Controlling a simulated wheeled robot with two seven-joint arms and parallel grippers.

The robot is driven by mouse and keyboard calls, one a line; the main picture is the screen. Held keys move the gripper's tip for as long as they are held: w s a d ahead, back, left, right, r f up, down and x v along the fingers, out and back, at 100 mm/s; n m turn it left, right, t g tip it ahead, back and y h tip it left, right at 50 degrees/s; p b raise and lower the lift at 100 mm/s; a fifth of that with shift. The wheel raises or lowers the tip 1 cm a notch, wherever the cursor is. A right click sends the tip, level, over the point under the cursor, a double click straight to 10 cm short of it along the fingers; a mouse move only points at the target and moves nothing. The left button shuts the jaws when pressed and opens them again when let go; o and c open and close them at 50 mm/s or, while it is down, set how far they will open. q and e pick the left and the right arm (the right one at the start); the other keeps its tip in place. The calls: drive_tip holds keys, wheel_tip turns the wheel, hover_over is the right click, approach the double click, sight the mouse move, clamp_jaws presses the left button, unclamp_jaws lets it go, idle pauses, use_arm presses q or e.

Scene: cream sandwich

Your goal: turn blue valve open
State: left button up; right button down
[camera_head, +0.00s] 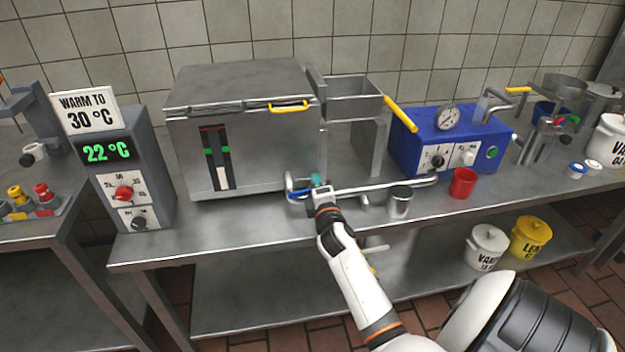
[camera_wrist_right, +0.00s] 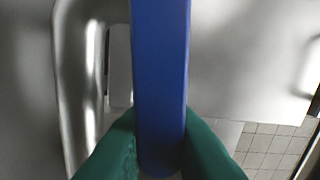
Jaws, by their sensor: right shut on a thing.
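The blue valve handle (camera_head: 298,195) shows at the lower front of the steel vat (camera_head: 270,150), where a steel pipe runs off to the right. In the right wrist view the blue handle (camera_wrist_right: 160,80) stands lengthwise in the picture, between two green fingertips. My right gripper (camera_head: 317,186) is at the handle and shut on it; the same gripper shows in the wrist view (camera_wrist_right: 158,150). It hides part of the handle and the valve body in the head view. My left gripper is not in view.
A control box (camera_head: 124,165) reading 22 °C stands left of the vat, and a blue machine (camera_head: 425,125) stands right.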

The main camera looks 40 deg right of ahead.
drive_tip(key=shift+f+m, duration=0.35)
drive_tip(key=shift+m, duration=0.15)
drive_tip(key=c, duration=1.4)
unclamp_jaws()
drive_tip(key=shift+o, duration=0.2)
drive_tip(key=shift+s, duration=0.1)
drive_tip(key=v, duration=1.2)
